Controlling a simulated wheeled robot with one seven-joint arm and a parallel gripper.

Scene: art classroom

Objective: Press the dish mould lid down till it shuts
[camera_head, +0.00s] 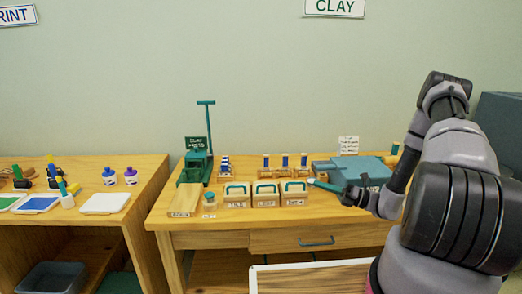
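Three small pale mould boxes with green handles on top stand in a row on the wooden table. The right-hand one appears to be the dish mould (295,195); its label is too small to read surely. Whether its lid is fully shut cannot be told. My gripper (345,194) is just right of this mould, low over the table, reaching in from the right. A teal bar with a pale tip (325,185) extends left from beside the gripper towards the mould. I cannot tell whether the gripper holds it, and its fingers are too small to read.
The leftmost mould (236,196) and the middle mould (265,196) stand beside it. A green clay press (197,165) is at the left. Small blue-topped stamps (284,162) stand behind. A teal slab (357,168) lies behind my gripper. A drawer (305,241) is below.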

